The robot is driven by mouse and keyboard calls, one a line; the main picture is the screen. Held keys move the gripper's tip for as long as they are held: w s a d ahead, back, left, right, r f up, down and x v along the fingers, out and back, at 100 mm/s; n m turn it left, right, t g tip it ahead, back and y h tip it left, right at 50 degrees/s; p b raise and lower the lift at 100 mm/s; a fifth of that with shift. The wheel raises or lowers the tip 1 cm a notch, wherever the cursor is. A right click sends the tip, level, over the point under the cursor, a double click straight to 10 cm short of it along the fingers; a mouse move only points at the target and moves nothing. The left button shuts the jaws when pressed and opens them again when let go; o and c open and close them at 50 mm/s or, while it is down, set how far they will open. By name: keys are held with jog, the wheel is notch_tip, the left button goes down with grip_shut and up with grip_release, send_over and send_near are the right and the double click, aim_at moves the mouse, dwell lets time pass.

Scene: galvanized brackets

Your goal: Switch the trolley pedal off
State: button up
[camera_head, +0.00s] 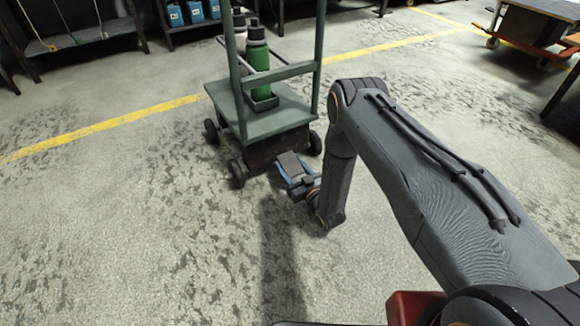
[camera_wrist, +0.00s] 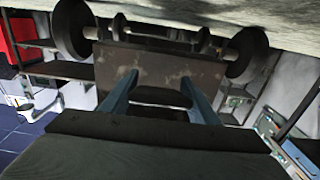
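The green trolley (camera_head: 262,118) stands on the floor with its near end facing me. My gripper (camera_head: 291,165) is low at that end, close to the floor. Its two blue fingers are apart, and they also show in the wrist view (camera_wrist: 160,80). A grey flat piece (camera_head: 289,160) lies between or over the fingers and looks like the pedal. In the wrist view a dark piece (camera_wrist: 160,97) shows between the fingers, in front of the trolley's worn brown plate (camera_wrist: 165,66). I cannot tell whether the fingers touch it, or which way the pedal is set.
Trolley wheels (camera_wrist: 72,30) flank the brown plate in the wrist view. A green bottle (camera_head: 258,56) and other bottles stand on the trolley. A yellow line (camera_head: 130,117) crosses the floor behind. Shelves (camera_head: 85,35) stand at the back left. The floor at the left is clear.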

jog(key=c, duration=0.7)
jog(key=shift+c, duration=0.2)
